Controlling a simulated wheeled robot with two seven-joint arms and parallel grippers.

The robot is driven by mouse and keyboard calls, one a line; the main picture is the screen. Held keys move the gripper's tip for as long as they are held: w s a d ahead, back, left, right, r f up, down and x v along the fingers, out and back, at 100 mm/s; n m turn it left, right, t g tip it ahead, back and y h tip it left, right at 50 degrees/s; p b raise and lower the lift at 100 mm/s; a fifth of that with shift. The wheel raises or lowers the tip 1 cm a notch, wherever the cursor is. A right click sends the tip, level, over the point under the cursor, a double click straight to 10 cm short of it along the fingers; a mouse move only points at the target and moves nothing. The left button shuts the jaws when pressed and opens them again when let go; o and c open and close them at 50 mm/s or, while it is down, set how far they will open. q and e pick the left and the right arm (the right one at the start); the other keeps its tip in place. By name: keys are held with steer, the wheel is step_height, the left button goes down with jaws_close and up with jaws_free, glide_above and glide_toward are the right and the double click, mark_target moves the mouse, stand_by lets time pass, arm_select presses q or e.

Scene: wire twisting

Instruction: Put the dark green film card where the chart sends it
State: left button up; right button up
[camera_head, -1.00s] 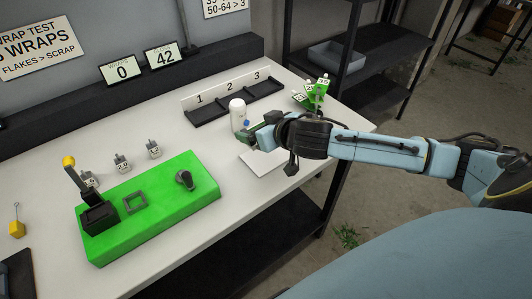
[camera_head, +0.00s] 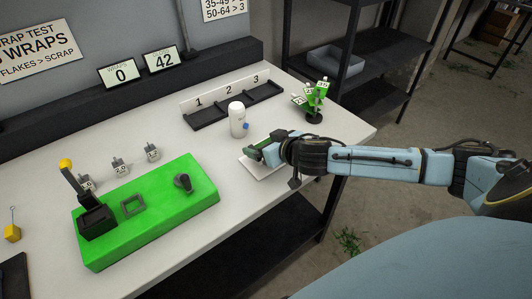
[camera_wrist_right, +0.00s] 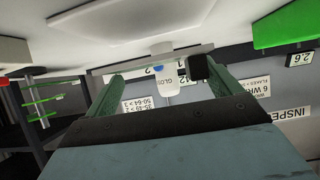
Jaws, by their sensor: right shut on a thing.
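My right gripper (camera_head: 262,151) is low over the white pad (camera_head: 255,172) near the table's right side. It is shut on a green piece, which I take as the dark green film card; the fingers hide most of it. In the right wrist view, the two green-tinted fingers (camera_wrist_right: 160,82) stand apart, and the card's outline cannot be made out. The chart (camera_head: 222,7) on the wall is partly cut off; its lines read 35-49 > 2 and 50-64 > 3. The numbered tray (camera_head: 197,124) has slots 1, 2 and 3. My left gripper is not in view.
A white bottle-shaped device (camera_head: 237,118) with a blue knob stands between pad and tray; the wrist view shows "GLOSS" on it. A stand of green labelled cards (camera_head: 313,100) is at the back right. A bright green block (camera_head: 150,222) with a lever occupies the front left.

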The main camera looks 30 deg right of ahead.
step_height(320, 180, down, 3)
steer(key=shift+f, duration=0.1)
steer(key=shift+f, duration=0.2)
steer(key=o, duration=0.7)
